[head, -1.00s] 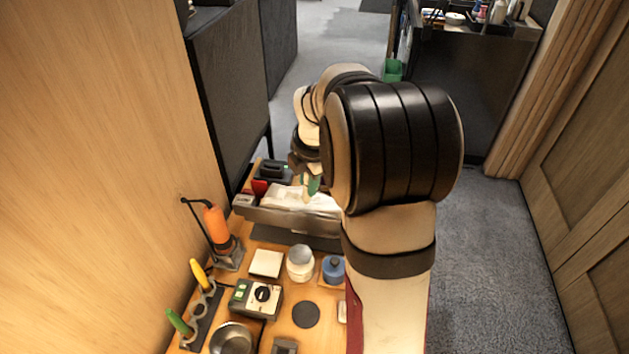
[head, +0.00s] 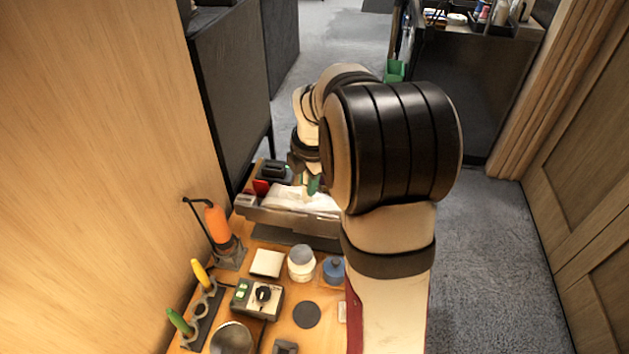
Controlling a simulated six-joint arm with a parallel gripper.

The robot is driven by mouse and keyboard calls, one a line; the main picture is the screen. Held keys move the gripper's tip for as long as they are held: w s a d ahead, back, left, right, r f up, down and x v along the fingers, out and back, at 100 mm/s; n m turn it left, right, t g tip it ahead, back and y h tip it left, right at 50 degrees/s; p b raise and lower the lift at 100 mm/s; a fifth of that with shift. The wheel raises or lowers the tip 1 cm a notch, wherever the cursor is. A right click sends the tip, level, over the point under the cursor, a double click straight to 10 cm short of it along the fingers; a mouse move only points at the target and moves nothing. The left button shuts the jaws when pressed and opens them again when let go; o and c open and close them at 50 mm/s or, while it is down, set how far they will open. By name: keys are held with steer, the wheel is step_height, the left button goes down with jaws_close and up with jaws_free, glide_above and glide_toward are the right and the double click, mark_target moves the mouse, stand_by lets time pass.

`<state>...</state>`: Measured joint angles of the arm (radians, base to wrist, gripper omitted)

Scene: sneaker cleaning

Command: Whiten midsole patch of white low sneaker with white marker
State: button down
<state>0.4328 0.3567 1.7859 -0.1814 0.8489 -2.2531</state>
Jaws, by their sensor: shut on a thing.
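The white low sneaker (head: 292,198) lies in a grey cradle (head: 285,217) at the far end of the wooden bench. Only part of its pale upper side shows; the midsole patch cannot be made out. My gripper (head: 310,183) is over the right part of the sneaker, shut on a slim marker with a green part (head: 314,185). The marker points down at the sneaker. Its tip is too small to tell whether it touches. My arm hides the sneaker's right end.
An orange tool (head: 216,224) stands in a holder at the left edge. A rack with yellow (head: 201,274) and green (head: 179,321) handles, a control box (head: 257,298), a white jar (head: 301,262) and a blue bottle (head: 334,269) fill the near bench. A black brush-like block (head: 273,170) lies behind the cradle.

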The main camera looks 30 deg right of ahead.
steer(key=shift+r, duration=0.9)
steer(key=s+d, duration=0.2)
steer(key=shift+s+d+f, duration=0.4)
steer(key=shift+f, duration=0.4)
steer(key=shift+s, duration=0.1)
step_height(320, 180, up, 8)
steer(key=w, duration=0.1)
steer(key=shift+w+a, duration=0.3)
steer(key=shift+a, duration=0.1)
stand_by(2.5)
